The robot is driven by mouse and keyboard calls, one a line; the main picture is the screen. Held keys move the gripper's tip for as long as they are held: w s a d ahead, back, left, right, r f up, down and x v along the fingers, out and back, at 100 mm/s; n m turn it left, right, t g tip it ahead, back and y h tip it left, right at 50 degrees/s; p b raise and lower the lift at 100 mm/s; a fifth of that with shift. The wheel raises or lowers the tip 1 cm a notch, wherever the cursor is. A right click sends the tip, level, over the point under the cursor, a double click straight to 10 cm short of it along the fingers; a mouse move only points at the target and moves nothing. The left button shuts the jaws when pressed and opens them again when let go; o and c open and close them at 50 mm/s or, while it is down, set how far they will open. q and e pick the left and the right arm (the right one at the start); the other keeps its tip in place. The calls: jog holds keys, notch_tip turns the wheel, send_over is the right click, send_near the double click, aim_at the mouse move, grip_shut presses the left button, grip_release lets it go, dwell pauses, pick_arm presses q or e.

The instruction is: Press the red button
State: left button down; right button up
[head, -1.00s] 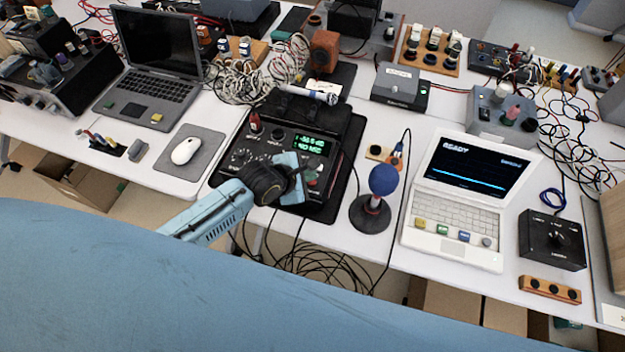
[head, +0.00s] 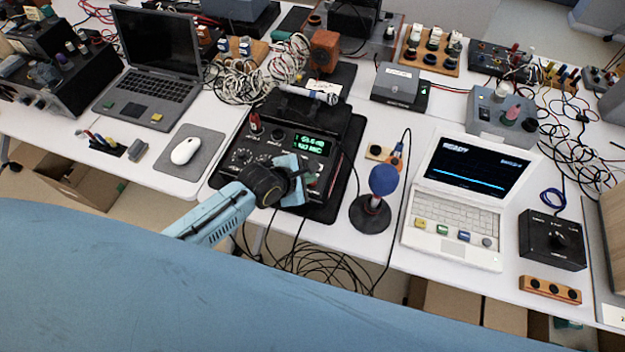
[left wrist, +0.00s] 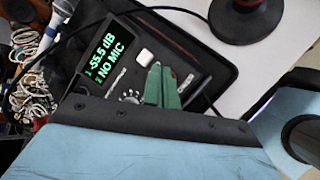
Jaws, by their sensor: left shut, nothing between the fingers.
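A black sound-meter box (head: 268,150) with a lit green display (head: 309,142) stands on a black mat on the white table. My left gripper (head: 302,178) is shut and empty over the right front part of the box's panel. In the left wrist view its green fingers (left wrist: 162,86) are together above the panel, beside a white square key (left wrist: 144,57). A small red mark (left wrist: 187,81) shows just right of the fingertips, possibly the red button; its shape is unclear. I cannot tell whether the fingers touch the panel. My right gripper is not in view.
A microphone with a blue foam head (head: 384,180) stands right of the box. A white laptop (head: 454,220) is further right, and a mouse (head: 186,150) on a grey pad lies left. Tangled cables (head: 285,65) lie behind.

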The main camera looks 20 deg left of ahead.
pick_arm(q)
jog(key=shift+f, duration=0.5)
dwell(0.4)
jog(key=shift+r+p, duration=1)
jog(key=shift+p, duration=0.05)
notch_tip(320, 180, up, 6)
jog(key=p, duration=0.7)
